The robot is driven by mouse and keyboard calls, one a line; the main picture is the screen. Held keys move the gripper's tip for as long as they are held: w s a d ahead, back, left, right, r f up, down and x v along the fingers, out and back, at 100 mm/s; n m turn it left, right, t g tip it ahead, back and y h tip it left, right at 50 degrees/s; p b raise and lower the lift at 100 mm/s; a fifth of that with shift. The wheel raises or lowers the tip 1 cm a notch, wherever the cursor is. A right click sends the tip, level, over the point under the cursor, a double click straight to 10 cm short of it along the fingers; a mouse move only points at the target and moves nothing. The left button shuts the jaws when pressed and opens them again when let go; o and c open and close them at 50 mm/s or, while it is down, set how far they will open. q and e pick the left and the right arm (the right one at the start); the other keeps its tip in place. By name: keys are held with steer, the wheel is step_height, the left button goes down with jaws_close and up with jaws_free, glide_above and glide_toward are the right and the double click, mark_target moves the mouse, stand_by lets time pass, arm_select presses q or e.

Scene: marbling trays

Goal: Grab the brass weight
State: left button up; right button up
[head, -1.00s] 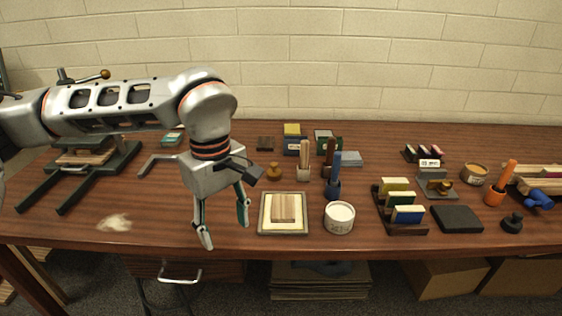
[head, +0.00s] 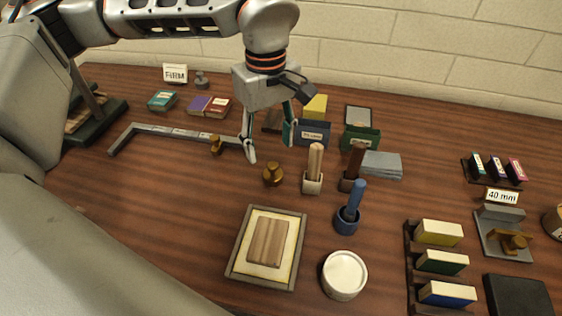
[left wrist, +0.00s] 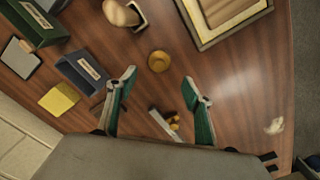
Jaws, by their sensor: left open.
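The brass weight (head: 273,175) is a small round knobbed piece standing on the wooden table, behind the framed tray. My left gripper (head: 269,148) is open and empty, pointing down, with its fingertips above and just behind the weight in the head view. In the left wrist view the weight (left wrist: 158,61) lies just beyond the gap between the two open fingertips (left wrist: 159,78), roughly centred and apart from both. My right gripper is in neither view.
A metal square with a brass knob (head: 216,146) lies left of the weight. The framed tray (head: 238,250) with a wood block is in front. Blue (head: 312,134) and green boxes stand behind.

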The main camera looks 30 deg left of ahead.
mark_target(273, 164)
arm_select(q)
steer(key=shift+s+f, duration=0.25)
steer(key=shift+f, duration=0.75)
steer(key=shift+w+d+f+b, duration=0.15)
steer(key=shift+f, duration=1.2)
steer(key=shift+w+d+f+b, duration=0.1)
steer(key=shift+d+f+b, duration=0.05)
steer(key=shift+f, duration=1.15)
steer(key=shift+r, duration=0.1)
jaws_close()
